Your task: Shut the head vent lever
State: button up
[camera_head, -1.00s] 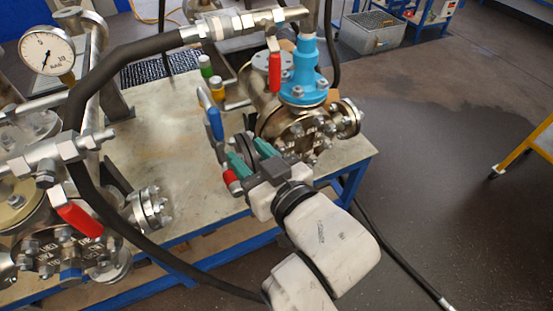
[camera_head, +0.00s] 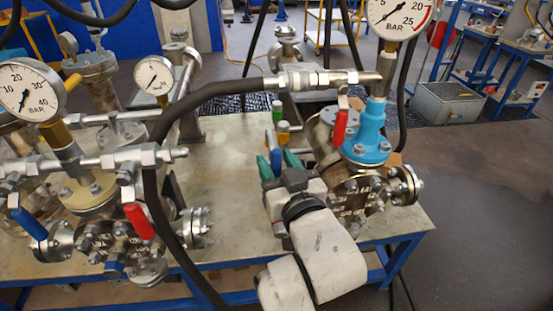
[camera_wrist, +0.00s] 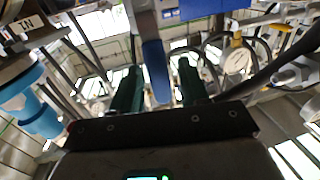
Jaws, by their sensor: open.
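My gripper (camera_head: 277,163) is open, with green fingers, over the bench on the left of the right-hand vessel (camera_head: 347,190). A blue lever (camera_wrist: 156,72) stands between the two fingers in the wrist view; part of it shows just beyond them in the head view (camera_head: 269,141). I cannot tell whether the fingers touch it. A red lever (camera_head: 340,127) hangs from the pipe fitting beside that vessel's light-blue neck (camera_head: 370,135). No label tells me which lever is the head vent.
The left vessel (camera_head: 80,195) carries a red lever (camera_head: 139,221) and a blue lever (camera_head: 29,224). A black hose (camera_head: 155,190) loops down in front of the bench (camera_head: 225,160). Open floor lies to the right.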

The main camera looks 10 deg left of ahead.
jog(key=shift+w+a, duration=0.15)
jog(key=shift+w, duration=0.1)
jog(key=shift+c, duration=0.3)
grip_shut()
